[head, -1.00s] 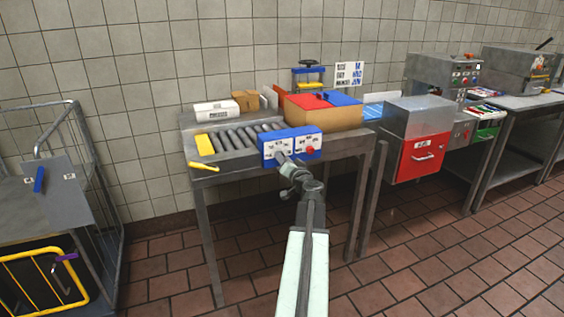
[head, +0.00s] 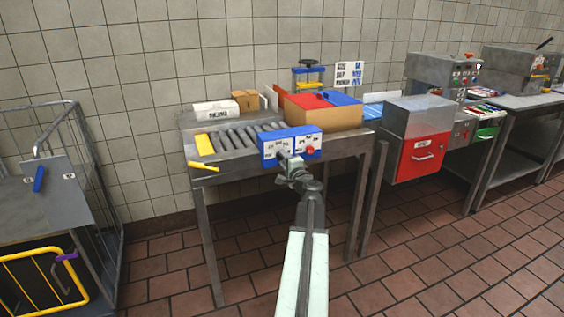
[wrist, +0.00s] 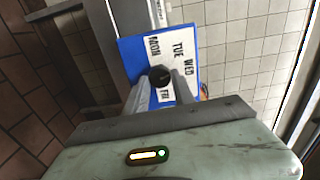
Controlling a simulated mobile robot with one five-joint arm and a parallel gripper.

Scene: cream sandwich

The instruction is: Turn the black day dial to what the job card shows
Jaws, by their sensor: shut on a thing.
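The plate is on a blue control box (head: 270,153) at the front of the roller table. My gripper (wrist: 161,88) is shut on the dial, one finger on each side. The dial's pointer cannot be made out. In the head view my gripper (head: 285,158) covers the dial. The job card (head: 349,74) is on the wall behind, with rows of black and blue print too small to read surely.
A red knob (head: 310,152) is on the right half of the blue box. A cardboard box (head: 322,116) with red and blue flaps stands behind it. A yellow handle (head: 203,167) sticks out at the table's left front. A wire cage trolley (head: 60,190) stands far left.

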